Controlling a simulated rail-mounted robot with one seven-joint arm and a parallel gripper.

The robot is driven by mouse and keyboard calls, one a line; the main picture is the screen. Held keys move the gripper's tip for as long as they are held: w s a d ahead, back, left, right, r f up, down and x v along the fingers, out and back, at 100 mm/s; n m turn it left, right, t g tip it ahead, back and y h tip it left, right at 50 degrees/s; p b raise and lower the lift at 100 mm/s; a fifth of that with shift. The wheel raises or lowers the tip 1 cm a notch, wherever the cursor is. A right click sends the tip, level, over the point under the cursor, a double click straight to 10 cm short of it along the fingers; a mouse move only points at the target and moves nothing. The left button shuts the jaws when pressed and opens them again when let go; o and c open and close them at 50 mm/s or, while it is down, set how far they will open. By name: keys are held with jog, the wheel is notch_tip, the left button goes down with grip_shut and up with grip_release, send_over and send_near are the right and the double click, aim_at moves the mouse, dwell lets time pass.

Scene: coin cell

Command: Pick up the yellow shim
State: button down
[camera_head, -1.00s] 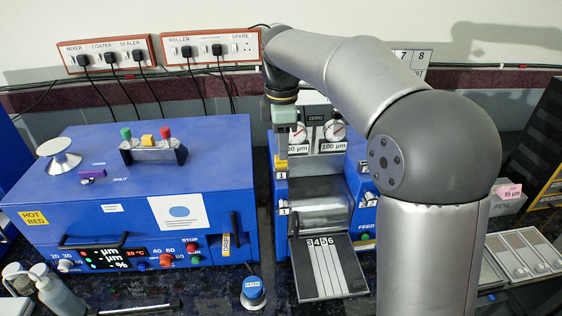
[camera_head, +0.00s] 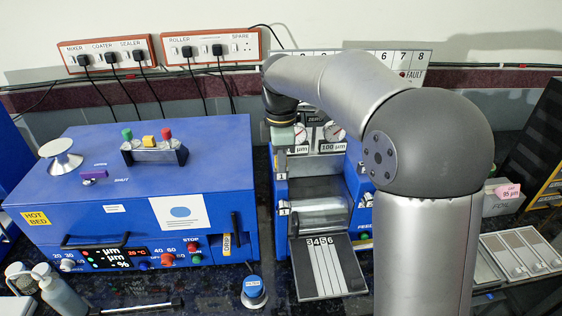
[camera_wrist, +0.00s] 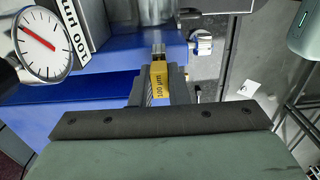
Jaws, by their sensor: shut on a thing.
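The yellow shim (camera_wrist: 159,79), labelled 100 µm, shows in the wrist view between the two fingers of my gripper (camera_wrist: 160,72). The fingers are shut on it. In the head view my gripper (camera_head: 281,160) points down at the left post of the blue roller machine (camera_head: 281,188). The shim cannot be made out in the head view. Whether it still touches its seat on the machine cannot be told.
Two dial gauges (camera_head: 334,132) stand right behind my gripper. A blue hot-bed box (camera_head: 110,190) stands to the left. A tray with numbered strips (camera_head: 345,265) lies in front of the roller. Bottles (camera_head: 60,295) stand at the front left.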

jog(key=shift+r, duration=0.6)
jog(key=s+d+r+b, duration=0.2)
jog(key=s+r+b, duration=0.2)
jog(key=s+r, duration=0.7)
jog(key=s, duration=0.2)
jog(key=shift+s+d+r, duration=0.2)
jog(key=shift+s+r, duration=0.2)
